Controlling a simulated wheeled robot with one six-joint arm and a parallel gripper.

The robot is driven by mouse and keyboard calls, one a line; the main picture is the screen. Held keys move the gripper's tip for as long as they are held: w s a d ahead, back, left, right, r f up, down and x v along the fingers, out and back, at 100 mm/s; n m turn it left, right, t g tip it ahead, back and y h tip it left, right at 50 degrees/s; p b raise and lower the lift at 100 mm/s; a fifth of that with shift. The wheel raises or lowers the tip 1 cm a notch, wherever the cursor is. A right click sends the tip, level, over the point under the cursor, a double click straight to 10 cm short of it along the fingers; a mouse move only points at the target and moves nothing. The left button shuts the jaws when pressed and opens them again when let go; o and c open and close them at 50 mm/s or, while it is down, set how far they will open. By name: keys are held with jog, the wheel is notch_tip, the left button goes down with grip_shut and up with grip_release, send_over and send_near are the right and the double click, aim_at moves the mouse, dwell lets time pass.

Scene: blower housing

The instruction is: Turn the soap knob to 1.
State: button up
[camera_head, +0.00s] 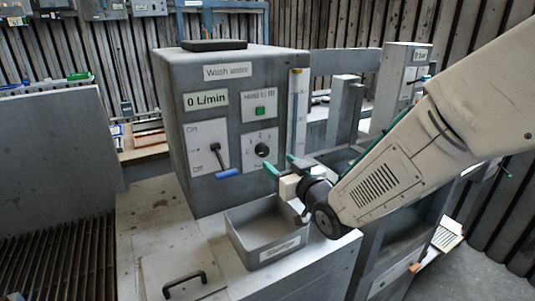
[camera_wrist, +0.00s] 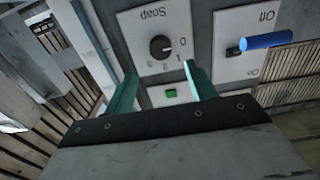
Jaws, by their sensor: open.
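The soap knob (camera_wrist: 161,46) is a round black dial on a white plate in the wrist view, which shows the panel upside down. Printed figures run around one side of it, with 0 beside it. Which figure its light mark points to is hard to tell. In the head view the knob (camera_head: 262,150) is on the front of the grey wash water box (camera_head: 233,124). My gripper (camera_head: 281,165) is open and empty, just to the lower right of the knob there. Its green fingers (camera_wrist: 160,70) point at the panel, spread wider than the knob but not around it.
A lever with a blue handle (camera_head: 227,173) sits left of the knob, on an On/Off plate. A green button (camera_head: 260,111) is above the knob. A grey open tray (camera_head: 250,244) stands below my gripper. A clear vertical gauge (camera_head: 297,112) runs up the box's right edge.

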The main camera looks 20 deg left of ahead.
aim_at(264, 151)
jog(key=x, duration=0.7)
jog(key=shift+w+a, duration=0.15)
jog(key=shift+a, duration=0.15)
jog(key=c, duration=1)
